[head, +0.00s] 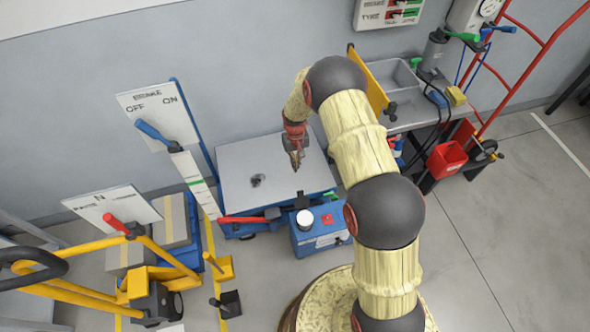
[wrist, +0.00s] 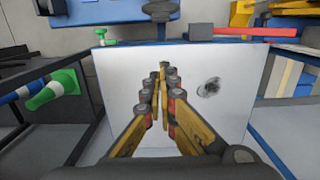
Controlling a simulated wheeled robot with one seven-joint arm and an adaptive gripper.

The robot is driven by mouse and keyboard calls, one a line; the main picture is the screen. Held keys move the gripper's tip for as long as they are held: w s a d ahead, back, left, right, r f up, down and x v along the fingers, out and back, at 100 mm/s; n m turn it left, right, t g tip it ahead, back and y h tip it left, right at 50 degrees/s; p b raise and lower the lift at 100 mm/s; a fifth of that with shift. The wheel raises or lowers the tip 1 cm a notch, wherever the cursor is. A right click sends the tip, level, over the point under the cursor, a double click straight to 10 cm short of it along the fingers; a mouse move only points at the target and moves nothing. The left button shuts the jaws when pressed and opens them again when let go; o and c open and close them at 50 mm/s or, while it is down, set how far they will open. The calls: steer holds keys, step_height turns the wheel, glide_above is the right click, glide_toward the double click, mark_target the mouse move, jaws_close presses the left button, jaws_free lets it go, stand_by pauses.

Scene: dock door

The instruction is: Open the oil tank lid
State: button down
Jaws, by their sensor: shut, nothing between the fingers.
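A blue tank (head: 322,236) with a round white cap (head: 305,217) stands on the floor in front of a grey-topped platform (head: 245,160). I take it as the oil tank; a short black post rises at its back edge. My gripper (head: 297,160) is above the platform's right part, behind the tank and apart from it. In the wrist view my gripper (wrist: 163,75) is shut and empty over the pale platform top (wrist: 120,90). A blue and black part (wrist: 160,10) at the top edge is cut off; I cannot tell if it is the tank.
A dark round item (head: 257,180) is on the platform top. A red lever (head: 243,219) lies along its front edge, left of the tank. Yellow rails (head: 165,255) and lever signs stand at left. A bench with a grey bin (head: 397,80) is at right. Floor at lower right is clear.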

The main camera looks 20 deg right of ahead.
mark_target(301, 201)
steer(key=s+f+b, duration=0.2)
steer(key=s+f, duration=0.2)
steer(key=f, duration=0.4)
steer(key=shift+s+b, duration=0.2)
steer(key=shift+b, duration=0.2)
steer(key=shift+s+r+p, duration=0.4)
steer(key=shift+s+p, duration=0.05)
steer(key=shift+s, duration=0.2)
steer(key=shift+s+r+p, duration=0.35)
steer(key=shift+s+p, duration=0.1)
steer(key=shift+s, duration=0.2)
steer(key=shift+f, duration=0.15)
